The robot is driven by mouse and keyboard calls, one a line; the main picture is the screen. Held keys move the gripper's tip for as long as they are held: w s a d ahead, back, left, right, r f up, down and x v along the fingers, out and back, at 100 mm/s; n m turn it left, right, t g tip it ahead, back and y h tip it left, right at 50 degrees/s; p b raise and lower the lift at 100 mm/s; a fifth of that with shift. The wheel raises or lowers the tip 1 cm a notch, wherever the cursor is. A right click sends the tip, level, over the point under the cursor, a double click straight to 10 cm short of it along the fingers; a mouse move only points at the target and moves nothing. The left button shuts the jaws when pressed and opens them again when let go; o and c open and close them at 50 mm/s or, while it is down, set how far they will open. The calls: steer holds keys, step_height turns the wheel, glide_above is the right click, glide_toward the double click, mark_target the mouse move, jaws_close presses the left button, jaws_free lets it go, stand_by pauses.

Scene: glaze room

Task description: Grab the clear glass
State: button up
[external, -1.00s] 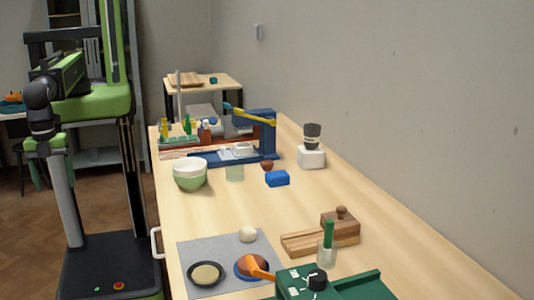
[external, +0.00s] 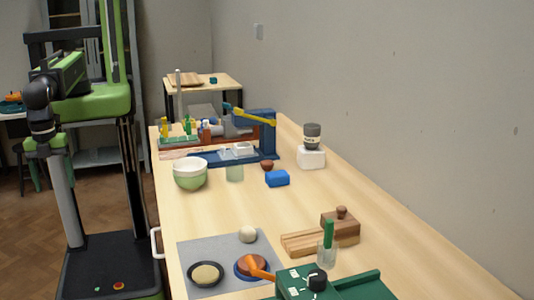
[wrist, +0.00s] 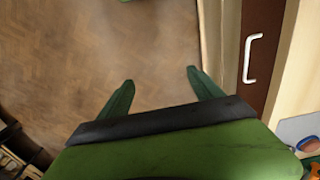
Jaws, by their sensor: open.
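The clear glass (external: 235,172) stands on the long wooden table in the external view, just right of the stacked bowls (external: 190,175). It is small, see-through and faintly green. My gripper (wrist: 161,76) shows in the wrist view with its two green fingers apart and nothing between them. It is over the wooden floor beside the table, well away from the glass. The glass is not in the wrist view.
A blue block (external: 277,179) and a small brown bowl (external: 267,165) are right of the glass. A blue stand (external: 268,138) is behind it. A clear holder with a green tool (external: 327,252) stands nearer the camera. A white handle (wrist: 252,60) is on the table's side.

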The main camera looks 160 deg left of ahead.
steer(key=shift+o, duration=0.4)
steer(key=w+a+r+n+p, duration=0.2)
steer(key=w+a, duration=0.5)
steer(key=w, duration=0.1)
step_height(320, 180, up, 9)
steer(key=n+p, duration=0.9)
glide_above(235, 172)
steer(key=s+a, duration=0.1)
steer(key=s, duration=0.2)
step_height(235, 172, down, 13)
steer(key=b, duration=1.2)
steer(key=shift+r+b, duration=0.15)
steer(key=shift+b, duration=0.15)
steer(key=shift+r, duration=0.1)
